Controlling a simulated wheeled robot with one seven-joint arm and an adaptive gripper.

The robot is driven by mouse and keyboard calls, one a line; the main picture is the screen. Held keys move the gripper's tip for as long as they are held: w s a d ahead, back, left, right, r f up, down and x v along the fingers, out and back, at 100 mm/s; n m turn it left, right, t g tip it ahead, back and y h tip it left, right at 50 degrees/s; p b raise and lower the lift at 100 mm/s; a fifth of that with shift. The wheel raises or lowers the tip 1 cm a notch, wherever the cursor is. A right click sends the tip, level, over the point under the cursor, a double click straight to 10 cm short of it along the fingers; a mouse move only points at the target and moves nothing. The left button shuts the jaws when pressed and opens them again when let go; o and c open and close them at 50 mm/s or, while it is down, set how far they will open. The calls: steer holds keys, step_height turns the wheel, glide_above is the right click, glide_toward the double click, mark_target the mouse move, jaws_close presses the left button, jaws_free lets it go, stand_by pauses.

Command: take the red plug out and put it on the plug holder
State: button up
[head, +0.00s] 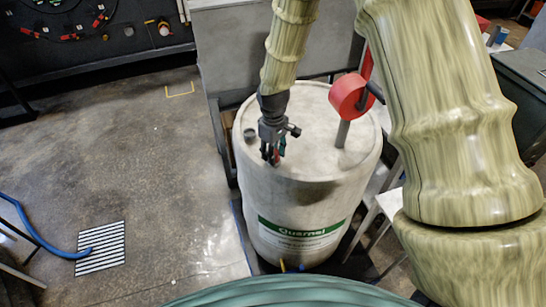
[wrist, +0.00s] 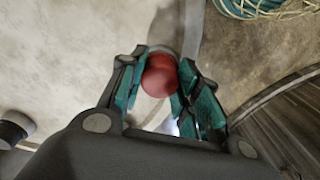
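The red plug (wrist: 160,75) shows in the wrist view as a rounded red knob over the pale top of the drum, with a grey ring partly visible behind it. My gripper (wrist: 161,78) has its teal-padded fingers drawn in on both sides of the plug, and they appear to touch it. In the head view my gripper (head: 271,157) points down at the front left of the drum top, and the plug is hidden there. I cannot tell whether the plug is seated or lifted. I cannot identify the plug holder for certain.
The white drum (head: 300,195) has a small dark grey fitting (head: 250,135) left of my gripper. A grey post with a red round part (head: 348,95) rises at its right. Grey panels stand behind.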

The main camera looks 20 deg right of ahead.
steer(key=o, duration=0.5)
steer(key=c, duration=0.6)
steer(key=shift+r+n, duration=0.1)
steer(key=shift+n, duration=0.6)
steer(key=shift+c, duration=0.2)
steer(key=n, duration=0.2)
steer(key=shift+d+n, duration=0.1)
steer(key=shift+n, duration=0.8)
steer(key=shift+n, duration=1.4)
